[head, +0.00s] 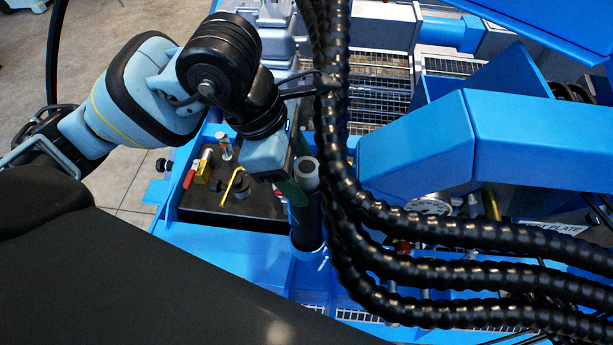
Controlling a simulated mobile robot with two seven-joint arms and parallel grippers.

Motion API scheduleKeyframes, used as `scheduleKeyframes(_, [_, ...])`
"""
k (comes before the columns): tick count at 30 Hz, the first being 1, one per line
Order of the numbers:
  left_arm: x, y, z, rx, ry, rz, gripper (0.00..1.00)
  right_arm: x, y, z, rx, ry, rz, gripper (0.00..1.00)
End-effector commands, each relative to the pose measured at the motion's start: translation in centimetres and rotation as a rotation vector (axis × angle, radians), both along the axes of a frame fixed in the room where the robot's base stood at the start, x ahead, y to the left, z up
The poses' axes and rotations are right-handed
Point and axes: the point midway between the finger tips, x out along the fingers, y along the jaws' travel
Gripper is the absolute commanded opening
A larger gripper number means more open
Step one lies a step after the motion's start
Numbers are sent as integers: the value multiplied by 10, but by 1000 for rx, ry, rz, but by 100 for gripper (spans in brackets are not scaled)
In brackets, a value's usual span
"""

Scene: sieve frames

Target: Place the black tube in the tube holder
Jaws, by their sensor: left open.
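The black tube (308,218) stands roughly upright near the middle of the head view, with a grey open rim at its top. Its lower end meets a blue part (309,256) of the machine that looks like the tube holder; how deep it sits I cannot tell. My left gripper (291,188) is open, close beside the tube's upper part on its left. Whether a finger touches the tube I cannot tell, as the far finger is hidden. My right gripper is not in view.
Thick black ribbed hoses (345,190) hang just right of the tube and sweep to the lower right. A dark tray (225,205) with red- and yellow-handled tools lies to the left. A large blue housing (500,140) stands on the right. Metal grating (378,90) lies behind.

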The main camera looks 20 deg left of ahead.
Motion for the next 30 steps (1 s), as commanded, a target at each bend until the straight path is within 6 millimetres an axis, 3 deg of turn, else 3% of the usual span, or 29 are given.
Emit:
scheduleKeyframes(6, [-4,17,44,0,-6,1,60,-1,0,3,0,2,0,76])
scheduleKeyframes(12, [-7,27,70,-1,-3,0,60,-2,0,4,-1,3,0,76])
scheduleKeyframes(18, [-9,32,79,0,-1,-1,60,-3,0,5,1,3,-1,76])
scheduleKeyframes(30, [-10,30,78,-10,8,-4,60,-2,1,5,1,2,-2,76])
